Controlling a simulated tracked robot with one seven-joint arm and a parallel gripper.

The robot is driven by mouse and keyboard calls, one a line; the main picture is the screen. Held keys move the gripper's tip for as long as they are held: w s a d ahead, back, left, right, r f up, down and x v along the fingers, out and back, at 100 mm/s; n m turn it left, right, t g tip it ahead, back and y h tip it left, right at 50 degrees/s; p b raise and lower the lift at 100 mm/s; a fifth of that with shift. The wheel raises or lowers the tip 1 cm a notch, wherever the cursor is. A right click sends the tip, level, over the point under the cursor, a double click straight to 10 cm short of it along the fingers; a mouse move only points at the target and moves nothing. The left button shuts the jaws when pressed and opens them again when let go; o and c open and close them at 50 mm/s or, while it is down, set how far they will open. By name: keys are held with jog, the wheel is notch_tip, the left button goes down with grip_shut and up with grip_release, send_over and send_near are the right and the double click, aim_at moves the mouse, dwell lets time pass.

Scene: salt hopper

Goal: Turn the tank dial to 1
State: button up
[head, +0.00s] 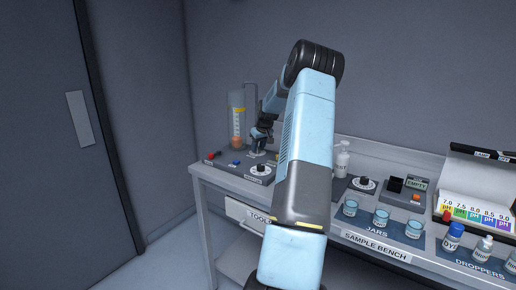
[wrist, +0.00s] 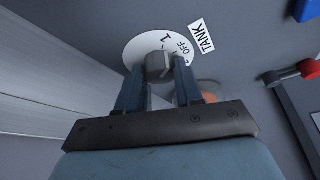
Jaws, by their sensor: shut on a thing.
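The tank dial is a white round plate (wrist: 143,45) with a grey knob (wrist: 157,66) in the wrist view. Its marks "1" and "OFF" show beside the knob, and a TANK label (wrist: 202,36) lies to the right. My gripper (wrist: 158,82) is shut on the knob, with one finger on each side. The fingers cover part of the plate. I cannot tell which mark the knob points to. In the head view my gripper (head: 258,146) is low over the back of the left panel, and the dial is mostly hidden there.
In the head view, another dial (head: 260,169) stands in front of my gripper on the same panel. A clear cylinder (head: 237,115) stands close behind left. A red lever (head: 211,156) and a blue part (head: 236,162) are to the left. Jars (head: 381,217) line the bench at right.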

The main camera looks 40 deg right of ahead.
jog(key=shift+n+y, duration=0.5)
jog(key=shift+n, duration=0.7)
jog(key=o, duration=1)
jog(key=shift+o, duration=0.2)
jog(key=shift+d, duration=0.1)
jog(key=shift+r, duration=0.1)
jog(key=v, duration=1.3)
jog(key=shift+s+r, duration=0.15)
jog(key=shift+r, duration=0.1)
